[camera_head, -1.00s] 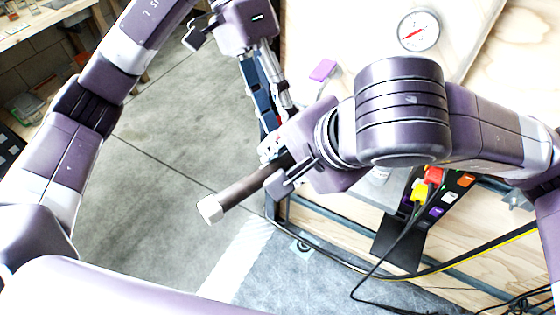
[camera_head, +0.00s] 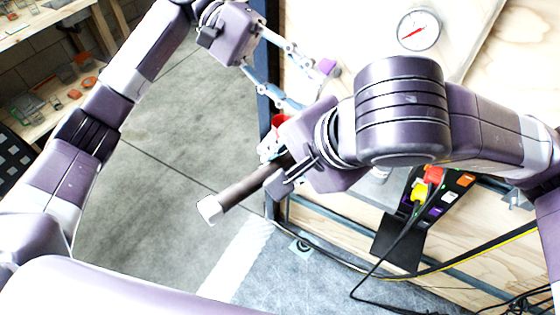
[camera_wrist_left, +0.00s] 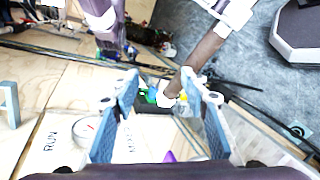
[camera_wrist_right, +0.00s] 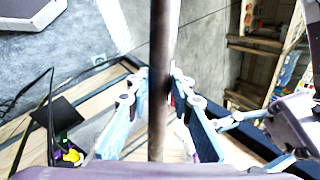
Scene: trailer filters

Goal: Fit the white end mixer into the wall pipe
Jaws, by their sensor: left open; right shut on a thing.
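The mixer is a dark brown tube (camera_head: 243,188) with a white end (camera_head: 209,209). My right gripper (camera_head: 280,168) is shut around the tube and holds it tilted in the air, the white end pointing down-left. The tube (camera_wrist_right: 158,70) runs between the right fingers in the right wrist view. My left gripper (camera_head: 312,88) is open and empty, above and beyond the right gripper, near the plywood wall. The tube (camera_wrist_left: 208,48) lies beyond the left fingertips in the left wrist view. I cannot make out the wall pipe.
A round gauge (camera_head: 419,31) and a purple block (camera_head: 327,67) are on the plywood wall. A dark power strip (camera_head: 440,200) with coloured plugs and loose black cables (camera_head: 385,272) is at lower right. Shelves (camera_head: 60,85) stand at left. Grey floor (camera_head: 170,150) is clear.

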